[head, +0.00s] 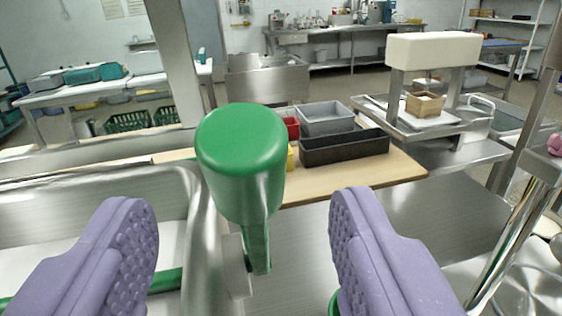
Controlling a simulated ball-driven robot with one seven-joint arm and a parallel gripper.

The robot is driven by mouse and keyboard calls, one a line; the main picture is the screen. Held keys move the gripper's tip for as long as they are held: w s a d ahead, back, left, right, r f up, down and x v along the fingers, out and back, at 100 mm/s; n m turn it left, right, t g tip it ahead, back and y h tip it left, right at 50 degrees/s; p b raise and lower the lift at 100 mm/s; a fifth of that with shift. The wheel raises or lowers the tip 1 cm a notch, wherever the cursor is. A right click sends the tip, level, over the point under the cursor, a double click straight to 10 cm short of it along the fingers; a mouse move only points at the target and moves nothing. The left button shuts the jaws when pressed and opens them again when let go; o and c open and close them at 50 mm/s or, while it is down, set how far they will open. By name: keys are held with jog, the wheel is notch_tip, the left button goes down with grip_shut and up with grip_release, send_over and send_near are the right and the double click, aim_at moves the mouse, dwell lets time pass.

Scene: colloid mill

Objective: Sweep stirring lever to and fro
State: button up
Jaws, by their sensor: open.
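The stirring lever (243,165) shows as a green cylindrical knob on a narrower green stem that goes down to a metal hub. It stands upright in the middle of the head view, beside the rim of a steel trough. My gripper (243,225) is open, with one purple ribbed finger on each side of the lever's line. Both fingers look apart from the lever, with gaps left and right. Part of a green bar (165,280) shows low in the trough, partly hidden behind the left finger.
A steel trough (195,215) lies at left. Behind the lever, a wooden board (405,168) carries a black bin (345,147), a grey bin (326,117) and a red bin (291,127). A metal post (176,65) rises behind at left; a shiny tube (512,240) slants at right.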

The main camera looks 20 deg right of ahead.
aim_at(246, 146)
jog(key=b+x, duration=0.1)
jog(key=x, duration=0.6)
jog(key=shift+w+d, duration=0.15)
jog(key=shift+w, duration=0.1)
grip_shut()
